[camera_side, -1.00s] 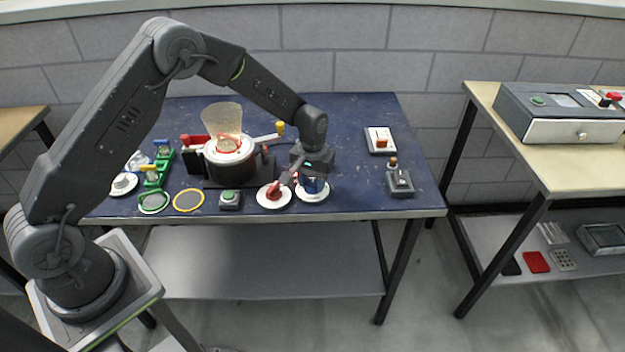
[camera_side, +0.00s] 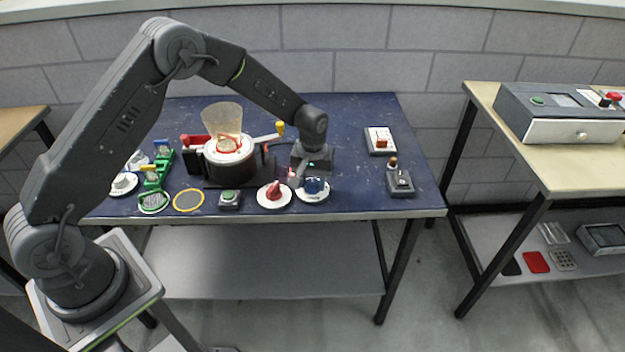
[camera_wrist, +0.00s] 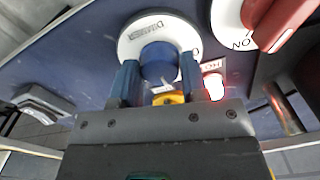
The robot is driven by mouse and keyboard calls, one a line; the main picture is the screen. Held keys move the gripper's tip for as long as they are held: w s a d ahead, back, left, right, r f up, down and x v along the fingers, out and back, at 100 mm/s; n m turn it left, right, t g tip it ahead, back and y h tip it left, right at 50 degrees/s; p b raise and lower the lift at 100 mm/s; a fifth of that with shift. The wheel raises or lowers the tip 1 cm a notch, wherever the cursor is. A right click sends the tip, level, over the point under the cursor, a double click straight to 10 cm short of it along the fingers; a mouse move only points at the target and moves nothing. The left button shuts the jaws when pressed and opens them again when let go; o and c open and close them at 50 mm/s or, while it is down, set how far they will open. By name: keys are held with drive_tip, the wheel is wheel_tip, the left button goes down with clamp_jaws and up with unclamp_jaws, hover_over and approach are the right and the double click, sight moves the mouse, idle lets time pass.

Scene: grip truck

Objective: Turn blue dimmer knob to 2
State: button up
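The blue dimmer knob (camera_side: 314,186) sits on a round white dial plate (camera_side: 303,197) near the table's front edge. In the wrist view the knob (camera_wrist: 160,62) shows ahead of and between my fingertips, with the word DIMMER on its plate (camera_wrist: 137,30). My gripper (camera_wrist: 160,70) has its two blue fingers apart, with nothing held. In the side view my gripper (camera_side: 302,176) is just behind and above the knob, apart from it as far as I can tell. The knob's pointer and most scale numbers are hidden or too small to read.
A red knob (camera_side: 273,190) on a white plate stands just left of the dimmer. A small indicator (camera_wrist: 213,86) glows beside the dial. A green button box (camera_side: 229,199) and the pot (camera_side: 229,160) are further left. Table right of the dimmer is clear up to a grey switch box (camera_side: 400,182).

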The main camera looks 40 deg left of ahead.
sight(312, 182)
drive_tip(key=o, duration=0.4)
wheel_tip(312, 182, up, 14)
drive_tip(key=shift+f, duration=0.1)
idle(0.5)
drive_tip(key=s+r+m+t, duration=0.2)
drive_tip(key=s+r, duration=0.6)
drive_tip(key=s, duration=0.2)
drive_tip(key=s+r+m+t, duration=0.2)
drive_tip(key=s+r+m, duration=0.1)
drive_tip(key=s+r, duration=0.65)
drive_tip(key=shift+m+t, duration=0.8)
drive_tip(key=s+f, duration=0.1)
drive_tip(key=s, duration=0.2)
drive_tip(key=s+f, duration=0.1)
drive_tip(key=s, duration=0.3)
drive_tip(key=s+f, duration=0.1)
drive_tip(key=s, duration=0.2)
drive_tip(key=shift+s+a+f, duration=0.15)
drive_tip(key=shift+f, duration=0.1)
